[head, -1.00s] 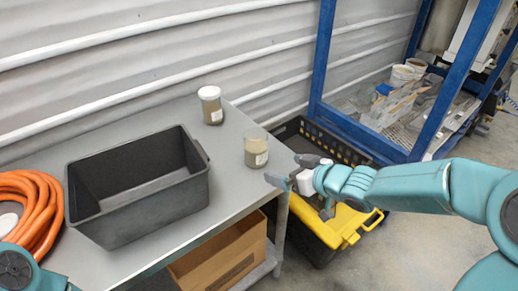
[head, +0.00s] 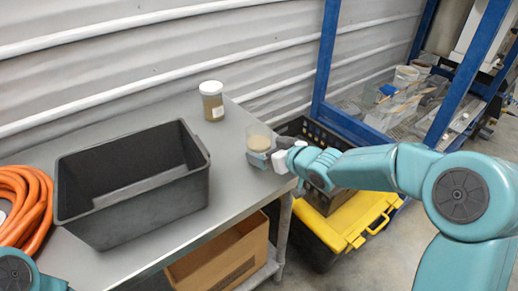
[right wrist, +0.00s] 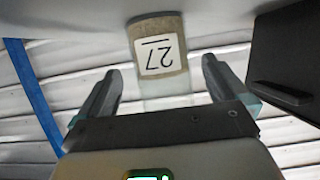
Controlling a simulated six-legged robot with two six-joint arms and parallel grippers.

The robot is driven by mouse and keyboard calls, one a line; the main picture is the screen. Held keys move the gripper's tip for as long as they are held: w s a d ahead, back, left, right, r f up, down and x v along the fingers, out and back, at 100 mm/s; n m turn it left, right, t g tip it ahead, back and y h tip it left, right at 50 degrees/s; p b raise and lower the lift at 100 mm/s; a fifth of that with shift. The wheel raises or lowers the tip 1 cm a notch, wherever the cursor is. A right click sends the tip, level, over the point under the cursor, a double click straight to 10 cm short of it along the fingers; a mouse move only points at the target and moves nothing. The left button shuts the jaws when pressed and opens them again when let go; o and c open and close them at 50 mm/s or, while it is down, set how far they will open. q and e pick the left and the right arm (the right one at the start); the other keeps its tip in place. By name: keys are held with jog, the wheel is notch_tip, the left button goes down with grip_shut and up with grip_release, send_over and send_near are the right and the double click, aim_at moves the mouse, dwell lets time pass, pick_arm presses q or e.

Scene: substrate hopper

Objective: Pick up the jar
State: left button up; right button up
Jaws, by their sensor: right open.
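A clear jar (head: 259,136) with brown contents and no visible lid stands upright on the grey table near its right edge. In the right wrist view this jar (right wrist: 160,52) appears upside down, with a white label reading 27. My right gripper (head: 264,159) is open at the jar's near right side. In the right wrist view its fingers (right wrist: 163,78) lie to either side of the jar, with gaps on both sides. Another jar (head: 212,103) with a white lid stands farther back on the table. My left gripper is out of view.
A black bin (head: 140,207) stands on the table left of the jars; it also shows in the right wrist view (right wrist: 288,55). Coiled orange hose (head: 38,205) lies at far left. A yellow-lidded box (head: 350,222) and black crate (head: 300,127) are right of the table.

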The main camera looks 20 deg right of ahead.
aim_at(266, 149)
jog(key=x, duration=0.3)
jog(key=shift+w+a+f, duration=0.15)
jog(key=shift+w+a, duration=0.1)
jog(key=shift+w, duration=0.05)
jog(key=shift+w+a+f, duration=0.1)
jog(key=shift+w+f, duration=0.1)
jog(key=shift+w, duration=0.2)
jog(key=shift+s+r, duration=0.1)
jog(key=shift+s, duration=0.05)
jog(key=c, duration=1.3)
jog(key=shift+r+p, duration=0.35)
jog(key=shift+r, duration=0.25)
notch_tip(266, 149, up, 19)
jog(key=p, duration=1.2)
jog(key=shift+f, duration=0.1)
